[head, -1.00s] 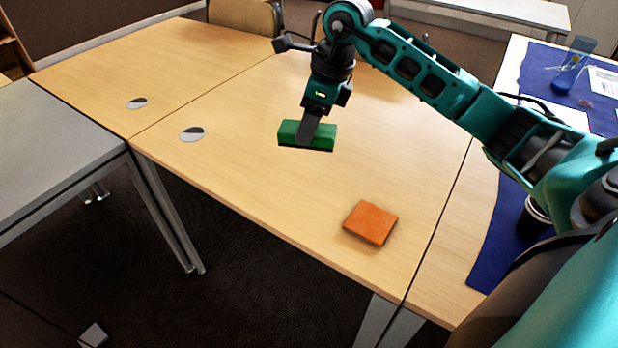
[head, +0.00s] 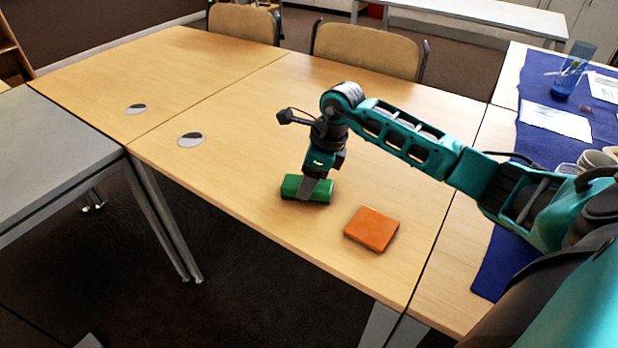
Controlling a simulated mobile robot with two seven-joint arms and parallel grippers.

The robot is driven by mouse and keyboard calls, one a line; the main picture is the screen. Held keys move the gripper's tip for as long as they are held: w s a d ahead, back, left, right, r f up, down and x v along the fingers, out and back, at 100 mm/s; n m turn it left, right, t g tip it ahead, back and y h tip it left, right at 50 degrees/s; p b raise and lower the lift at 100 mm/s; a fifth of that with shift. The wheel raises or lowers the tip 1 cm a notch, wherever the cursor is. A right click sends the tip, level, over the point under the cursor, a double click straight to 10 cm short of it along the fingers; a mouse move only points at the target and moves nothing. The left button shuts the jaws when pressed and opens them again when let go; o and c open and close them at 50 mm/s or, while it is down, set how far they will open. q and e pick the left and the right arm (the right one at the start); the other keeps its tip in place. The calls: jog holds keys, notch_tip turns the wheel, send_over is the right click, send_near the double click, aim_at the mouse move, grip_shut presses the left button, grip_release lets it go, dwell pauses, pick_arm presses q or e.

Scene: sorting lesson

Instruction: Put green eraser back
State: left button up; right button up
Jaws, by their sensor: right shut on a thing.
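The green eraser (head: 320,190) is a small block with a darker lower part, at the middle of the wooden table (head: 250,215) in the head view. My right gripper (head: 309,190) points down and is shut on it, with a finger across its near side. The eraser is at or just above the tabletop; I cannot tell whether it touches. My left gripper is not in view.
An orange square block (head: 371,229) lies on the table to the right of the eraser and nearer. A blue cloth (head: 512,130) with a blue cup (head: 570,75) and papers covers the right-hand table.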

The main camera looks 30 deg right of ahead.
aim_at(324, 185)
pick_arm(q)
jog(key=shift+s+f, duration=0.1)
pick_arm(e)
jog(key=shift+f, duration=0.15)
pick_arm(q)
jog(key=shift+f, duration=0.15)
pick_arm(e)
jog(key=o, duration=0.9)
jog(key=shift+o, duration=0.2)
jog(key=shift+r, duration=0.25)
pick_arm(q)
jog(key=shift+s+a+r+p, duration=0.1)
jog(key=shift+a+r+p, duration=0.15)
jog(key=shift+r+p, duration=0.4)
pick_arm(e)
jog(key=v, duration=1.2)
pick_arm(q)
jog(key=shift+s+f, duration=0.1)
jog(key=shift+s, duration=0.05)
pick_arm(e)
jog(key=shift+s+f, duration=0.1)
